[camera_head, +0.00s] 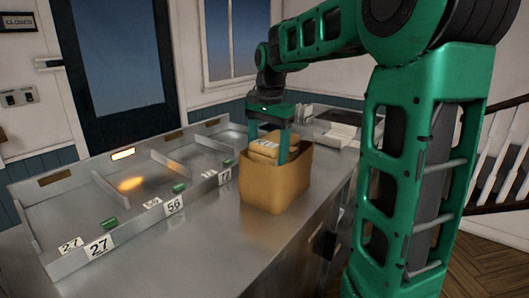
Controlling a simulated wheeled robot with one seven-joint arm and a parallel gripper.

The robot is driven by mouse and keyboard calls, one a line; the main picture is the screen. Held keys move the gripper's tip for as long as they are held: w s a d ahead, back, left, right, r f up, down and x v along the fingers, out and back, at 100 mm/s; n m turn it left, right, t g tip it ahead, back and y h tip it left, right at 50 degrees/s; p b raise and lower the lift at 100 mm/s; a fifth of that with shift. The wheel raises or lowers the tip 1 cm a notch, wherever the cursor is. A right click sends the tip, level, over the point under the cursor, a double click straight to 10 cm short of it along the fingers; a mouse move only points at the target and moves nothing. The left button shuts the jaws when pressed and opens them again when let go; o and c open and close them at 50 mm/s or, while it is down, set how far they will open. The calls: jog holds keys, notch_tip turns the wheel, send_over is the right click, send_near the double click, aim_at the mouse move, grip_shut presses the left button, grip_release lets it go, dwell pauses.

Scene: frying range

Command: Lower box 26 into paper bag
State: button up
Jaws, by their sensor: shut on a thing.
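The brown paper bag (273,190) stands upright and open on the metal counter, right of the middle. My gripper (282,150) points down over the bag's mouth. It is shut on a tan box (265,146) with a white label, whose digits are too small to read. The box is at the bag's opening, with its upper part above the rim. Its lower part is hidden by the bag's front wall, so I cannot tell if it touches the bottom.
A metal tray with dividers (130,190) and number cards, including 27 (99,246) and 56 (174,205), lies to the left. White containers (338,131) stand behind the bag. The counter front is clear.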

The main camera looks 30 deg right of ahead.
jog(key=shift+f, duration=0.65)
jog(key=o, duration=1.3)
jog(key=shift+o, duration=0.2)
jog(key=shift+r, duration=0.1)
jog(key=shift+r, duration=5.4)
jog(key=shift+w+r, duration=0.1)
jog(key=shift+r, duration=0.9)
jog(key=shift+w+r, duration=0.2)
jog(key=shift+r, duration=1.05)
